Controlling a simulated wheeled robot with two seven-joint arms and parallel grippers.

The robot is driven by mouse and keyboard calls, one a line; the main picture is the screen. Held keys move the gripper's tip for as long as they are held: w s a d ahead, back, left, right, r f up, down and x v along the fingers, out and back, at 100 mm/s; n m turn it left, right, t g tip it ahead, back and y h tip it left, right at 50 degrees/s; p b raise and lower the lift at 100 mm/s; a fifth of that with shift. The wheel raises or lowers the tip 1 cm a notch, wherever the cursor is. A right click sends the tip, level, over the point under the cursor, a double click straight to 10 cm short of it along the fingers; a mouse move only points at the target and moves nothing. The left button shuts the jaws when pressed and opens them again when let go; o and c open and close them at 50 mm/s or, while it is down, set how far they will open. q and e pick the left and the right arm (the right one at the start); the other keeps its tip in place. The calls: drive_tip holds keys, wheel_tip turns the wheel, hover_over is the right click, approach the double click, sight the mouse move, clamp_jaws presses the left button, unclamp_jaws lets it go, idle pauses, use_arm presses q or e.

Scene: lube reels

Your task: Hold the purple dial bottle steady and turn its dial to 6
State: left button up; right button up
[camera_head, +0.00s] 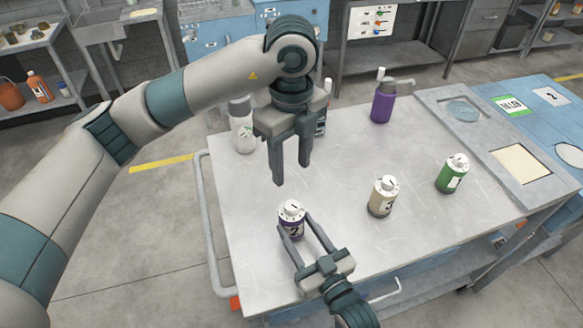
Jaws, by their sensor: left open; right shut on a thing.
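The purple dial bottle (291,227) stands upright near the front left of the metal table, with a white dial (291,209) on top and a white label. My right gripper (294,228) comes from the front and is shut on the bottle's body, one finger on each side. My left gripper (291,172) is open and empty, pointing down above and behind the bottle, apart from the dial. The number set on the dial is too small to read.
A beige dial bottle (382,198) and a green dial bottle (451,175) stand to the right. A purple pump bottle (382,104) and a clear bottle (243,130) stand at the back. Trays lie on the right. The table (355,245) is bare around the beige bottle.

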drive_tip(key=o, duration=1.3)
drive_tip(key=shift+o, duration=0.2)
drive_tip(key=v, duration=1.2)
drive_tip(key=shift+f, duration=0.1)
